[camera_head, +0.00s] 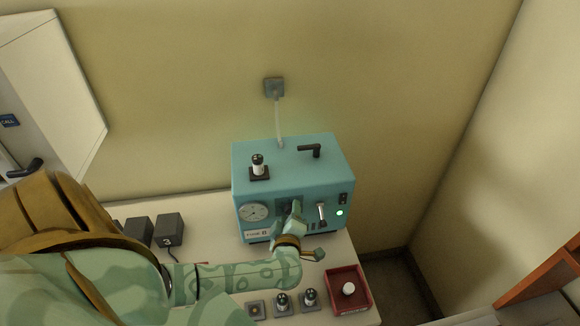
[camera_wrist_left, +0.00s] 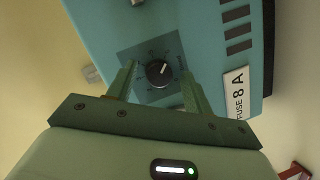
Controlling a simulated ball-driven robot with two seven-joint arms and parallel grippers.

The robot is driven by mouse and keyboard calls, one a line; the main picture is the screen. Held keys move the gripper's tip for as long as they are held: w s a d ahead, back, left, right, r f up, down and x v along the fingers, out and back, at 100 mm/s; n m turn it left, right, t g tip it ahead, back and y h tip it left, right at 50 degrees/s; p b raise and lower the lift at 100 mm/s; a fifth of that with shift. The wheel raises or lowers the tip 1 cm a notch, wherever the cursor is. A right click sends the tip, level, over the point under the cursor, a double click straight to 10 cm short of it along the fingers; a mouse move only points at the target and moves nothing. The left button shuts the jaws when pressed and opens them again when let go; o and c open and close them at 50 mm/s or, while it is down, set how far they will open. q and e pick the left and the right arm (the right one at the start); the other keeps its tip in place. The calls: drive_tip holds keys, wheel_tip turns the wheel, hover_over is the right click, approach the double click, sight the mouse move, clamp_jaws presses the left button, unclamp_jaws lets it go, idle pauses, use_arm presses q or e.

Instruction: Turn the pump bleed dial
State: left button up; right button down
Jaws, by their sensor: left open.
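The pump is a teal box (camera_head: 290,160) on the table against the wall. Its bleed dial is a round black knob (camera_wrist_left: 159,72) with a white pointer line, on a dark square plate with markings around it. My left gripper (camera_wrist_left: 157,85) is open in the left wrist view, with its two green fingers on either side of the dial and apart from the knob. In the head view my left gripper (camera_head: 296,212) is at the front face of the box and mostly hides the dial's plate. My right gripper is not seen.
The front also has a round gauge (camera_head: 254,212), a lever (camera_head: 321,211) and a lit green lamp (camera_head: 340,212). A red tray (camera_head: 334,303) with a white ball and small grey blocks (camera_head: 282,303) with knobs lie in front. Dark boxes (camera_head: 168,229) stand left.

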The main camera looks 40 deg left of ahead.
use_arm(q)
drive_tip(key=c, duration=0.9)
drive_tip(key=shift+c, duration=0.3)
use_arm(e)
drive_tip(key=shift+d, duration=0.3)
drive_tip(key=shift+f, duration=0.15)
use_arm(q)
drive_tip(key=shift+f+n+t+y+b, duration=0.15)
drive_tip(key=shift+n+t+y+b, duration=0.45)
drive_tip(key=shift+n+b, duration=2.2)
drive_tip(key=shift+f+n+t+y+b, duration=0.2)
drive_tip(key=shift+n+t+y+b, duration=0.4)
drive_tip(key=shift+n+b, duration=2.25)
drive_tip(key=shift+f+n+t+y+b, duration=0.15)
drive_tip(key=shift+n+t+y+b, duration=0.45)
drive_tip(key=shift+n+b, duration=2.2)
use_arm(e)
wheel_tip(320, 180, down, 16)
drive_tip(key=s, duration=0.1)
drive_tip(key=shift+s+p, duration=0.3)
use_arm(q)
drive_tip(key=shift+n, duration=0.35)
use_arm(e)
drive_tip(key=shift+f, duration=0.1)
